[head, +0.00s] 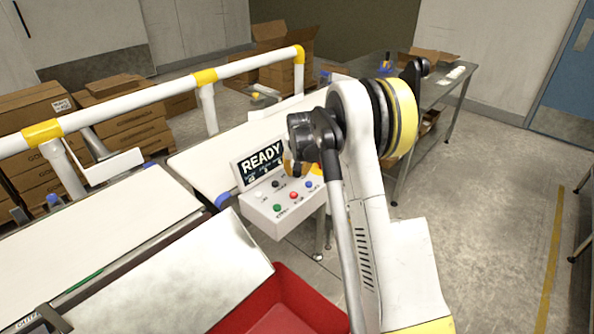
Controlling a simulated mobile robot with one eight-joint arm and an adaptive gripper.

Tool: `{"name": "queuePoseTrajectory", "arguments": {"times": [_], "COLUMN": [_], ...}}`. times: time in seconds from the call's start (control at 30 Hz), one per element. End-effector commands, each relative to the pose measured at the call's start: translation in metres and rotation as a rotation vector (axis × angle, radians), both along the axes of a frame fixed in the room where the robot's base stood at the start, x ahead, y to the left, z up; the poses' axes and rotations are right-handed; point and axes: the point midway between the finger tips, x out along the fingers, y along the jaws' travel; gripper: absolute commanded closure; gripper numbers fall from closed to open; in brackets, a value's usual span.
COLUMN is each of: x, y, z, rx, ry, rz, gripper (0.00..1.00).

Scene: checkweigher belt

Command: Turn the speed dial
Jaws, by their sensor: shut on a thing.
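The control box (284,222) stands beside the belt in the head view, with a screen (257,165) that reads READY. Its sloped face carries white, black, green, red and blue round controls. My gripper (298,170) is at the back right of this face, just right of the screen, pointing down and mostly hidden by my wrist. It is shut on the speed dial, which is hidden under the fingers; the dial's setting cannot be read.
A red bin (262,316) stands in front of the box. White belts (90,240) lie to the left, below a white and yellow rail (140,97). A metal table (446,88) stands behind my arm.

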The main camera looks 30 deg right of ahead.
Motion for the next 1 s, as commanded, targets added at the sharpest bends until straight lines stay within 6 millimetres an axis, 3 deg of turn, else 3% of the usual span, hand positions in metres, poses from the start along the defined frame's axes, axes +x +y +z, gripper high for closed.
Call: {"name": "queuePoseTrajectory", "arguments": {"times": [0.73,0.77,0.8,1.0], "x": [0.0004,0.0004,0.0004,0.0002], "y": [0.0002,0.0002,0.0002,0.0001], "z": [-0.0004,-0.0004,-0.0004,-0.0003], "rx": [0.001,0.001,0.001,0.000], "ry": [0.000,0.000,0.000,0.000], "rz": [-0.091,-0.091,-0.091,-0.090], "gripper": [1.00,0.64,0.52,0.49]}}
